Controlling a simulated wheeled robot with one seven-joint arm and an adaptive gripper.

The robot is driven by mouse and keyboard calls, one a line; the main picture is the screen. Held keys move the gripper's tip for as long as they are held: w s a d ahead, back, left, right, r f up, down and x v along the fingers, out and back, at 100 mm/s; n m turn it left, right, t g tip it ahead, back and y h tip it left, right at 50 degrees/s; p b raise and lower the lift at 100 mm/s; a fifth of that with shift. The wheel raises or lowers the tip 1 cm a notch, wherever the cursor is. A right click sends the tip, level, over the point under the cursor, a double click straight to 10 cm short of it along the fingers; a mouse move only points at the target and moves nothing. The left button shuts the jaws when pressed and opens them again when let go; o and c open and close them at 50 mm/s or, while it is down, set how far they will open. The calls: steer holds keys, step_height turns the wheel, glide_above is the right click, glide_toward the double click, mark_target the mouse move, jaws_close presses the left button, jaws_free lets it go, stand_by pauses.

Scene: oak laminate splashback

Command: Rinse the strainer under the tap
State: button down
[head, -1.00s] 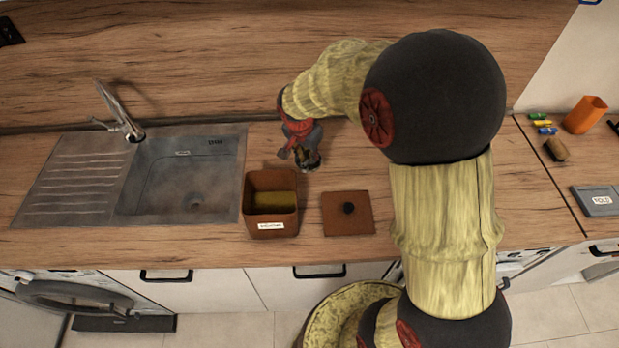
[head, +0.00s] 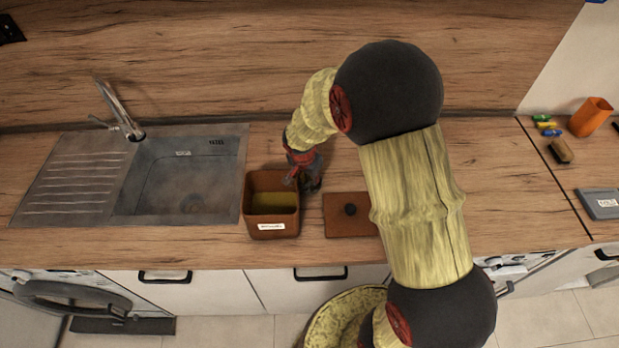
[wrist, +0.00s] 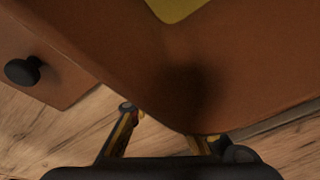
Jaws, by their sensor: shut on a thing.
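I cannot make out a strainer in either view. The tap (head: 120,112) stands at the back of the grey sink (head: 185,178), its spout raised and leaning left; no water shows. My gripper (head: 308,184) is low at the right side of a brown open box (head: 272,212) with a yellow inside. In the wrist view the box (wrist: 120,60) fills most of the picture, and one of its corners lies between the two fingers of my gripper (wrist: 165,138). The jaws look shut on that corner. The fingertips are partly hidden.
A brown lid (head: 340,228) with a black knob lies right of the box. The ribbed drainer (head: 75,180) is left of the sink. An orange cup (head: 592,117), a brush (head: 561,151) and a grey labelled box (head: 600,204) are far right. The counter behind the box is clear.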

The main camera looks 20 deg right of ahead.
mark_target(306, 190)
steer(key=shift+f, duration=0.15)
steer(key=c, duration=1.7)
jaws_free()
steer(key=shift+o, duration=0.2)
steer(key=shift+r, duration=0.35)
steer(key=s+a+r+n+t+p, duration=0.15)
steer(key=s+r, duration=0.25)
steer(key=r, duration=0.4)
steer(key=s+a+r+n, duration=0.15)
steer(key=s+r, duration=0.25)
steer(key=r, duration=0.4)
steer(key=s+a+r+n, duration=0.15)
steer(key=s+r, duration=0.25)
steer(key=r, duration=0.4)
steer(key=s+a+r+n+t+y, duration=0.1)
steer(key=s+r+n, duration=0.2)
steer(key=s, duration=0.3)
steer(key=s+a+r+n+y, duration=0.1)
steer(key=s+a+r+n, duration=0.1)
steer(key=s, duration=0.4)
steer(key=shift+s+r+n+t, duration=0.35)
steer(key=shift+r+n, duration=0.4)
steer(key=shift+n, duration=0.2)
